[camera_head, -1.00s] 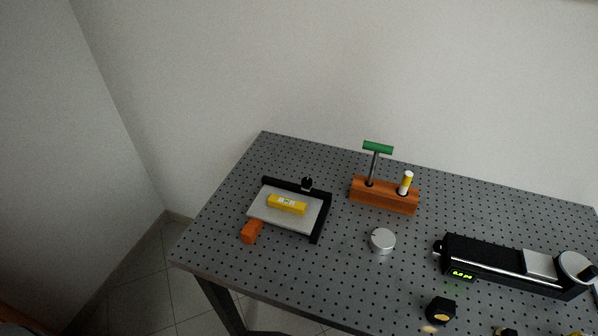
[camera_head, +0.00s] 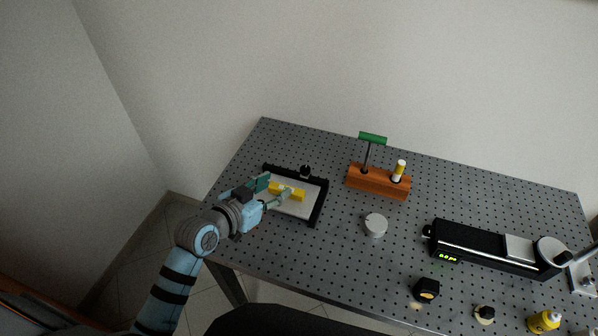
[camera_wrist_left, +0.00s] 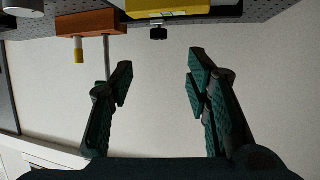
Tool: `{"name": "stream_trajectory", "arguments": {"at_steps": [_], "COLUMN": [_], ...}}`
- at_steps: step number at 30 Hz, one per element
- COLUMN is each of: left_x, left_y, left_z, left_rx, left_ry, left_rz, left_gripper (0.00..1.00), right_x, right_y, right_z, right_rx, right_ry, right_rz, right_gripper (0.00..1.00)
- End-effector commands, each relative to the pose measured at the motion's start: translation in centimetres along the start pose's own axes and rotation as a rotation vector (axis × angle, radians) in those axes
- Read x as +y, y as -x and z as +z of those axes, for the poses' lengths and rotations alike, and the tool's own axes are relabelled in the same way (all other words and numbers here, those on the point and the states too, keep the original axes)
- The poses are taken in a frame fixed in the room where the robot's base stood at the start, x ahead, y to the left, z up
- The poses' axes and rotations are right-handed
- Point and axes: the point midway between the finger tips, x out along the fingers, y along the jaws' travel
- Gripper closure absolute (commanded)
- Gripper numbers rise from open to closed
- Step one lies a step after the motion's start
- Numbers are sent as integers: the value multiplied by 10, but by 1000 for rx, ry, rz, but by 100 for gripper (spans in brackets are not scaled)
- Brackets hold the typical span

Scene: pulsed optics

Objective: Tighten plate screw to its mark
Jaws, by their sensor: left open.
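A light grey plate (camera_head: 301,209) sits in a black frame (camera_head: 321,202) on the left of the table. A yellow spirit level (camera_head: 298,193) lies on it and also shows in the wrist view (camera_wrist_left: 172,8). A small black knob (camera_head: 305,171) stands at the frame's back edge, also in the wrist view (camera_wrist_left: 158,33). A green T-handled driver (camera_head: 373,138) stands upright in an orange block (camera_head: 378,182). My left gripper (camera_head: 276,188) is open and empty, with its fingers over or beside the level; the exact gap is unclear. My right gripper is not in view.
A yellow-and-white stick (camera_head: 399,170) stands in the orange block. A silver disc (camera_head: 375,224) lies right of the frame. A black rail device (camera_head: 485,245) with a green display fills the right. A black box (camera_head: 426,289) and yellow bottle (camera_head: 544,321) are in front.

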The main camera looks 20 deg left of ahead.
Motion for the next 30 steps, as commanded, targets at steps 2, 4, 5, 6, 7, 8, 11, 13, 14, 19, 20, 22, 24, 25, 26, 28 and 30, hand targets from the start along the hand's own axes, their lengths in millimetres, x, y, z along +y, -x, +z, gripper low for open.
{"name": "stream_trajectory", "arguments": {"at_steps": [2,4,5,6,7,8,11,13,14,19,20,22,24,25,26,28,30], "left_x": [0,2,1,1,2,1,1,1,1,1,1,1,1,1,1,1,1], "left_y": [-20,-41,-51,-63,-72,-80,-103,-114,-117,-124,-124,-124,-124,-124,-124,-124,-124], "left_z": [1,1,2,2,2,3,3,3,3,2,2,2,2,2,2,2,2], "left_rx": [1,1,0,-1,-2,-1,-2,-3,-3,-3,-3,-3,-4,-4,-4,-4,-4], "left_ry": [4,5,4,4,4,3,2,2,1,0,0,0,0,0,0,0,0], "left_rz": [1,2,1,2,2,1,1,1,1,1,1,1,1,1,1,0,0], "left_gripper": [56,56,56,56,56,56,56,56,56,56,56,56,56,56,61,72,83], "right_x": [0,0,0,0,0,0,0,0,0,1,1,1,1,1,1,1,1], "right_y": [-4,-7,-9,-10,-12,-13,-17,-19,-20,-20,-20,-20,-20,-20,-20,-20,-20], "right_z": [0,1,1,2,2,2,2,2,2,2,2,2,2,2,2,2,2], "right_rx": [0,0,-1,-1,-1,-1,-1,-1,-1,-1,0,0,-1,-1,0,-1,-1], "right_ry": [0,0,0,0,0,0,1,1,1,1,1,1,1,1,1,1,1], "right_rz": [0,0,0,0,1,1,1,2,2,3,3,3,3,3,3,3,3], "right_gripper": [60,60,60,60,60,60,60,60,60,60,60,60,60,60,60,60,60]}}
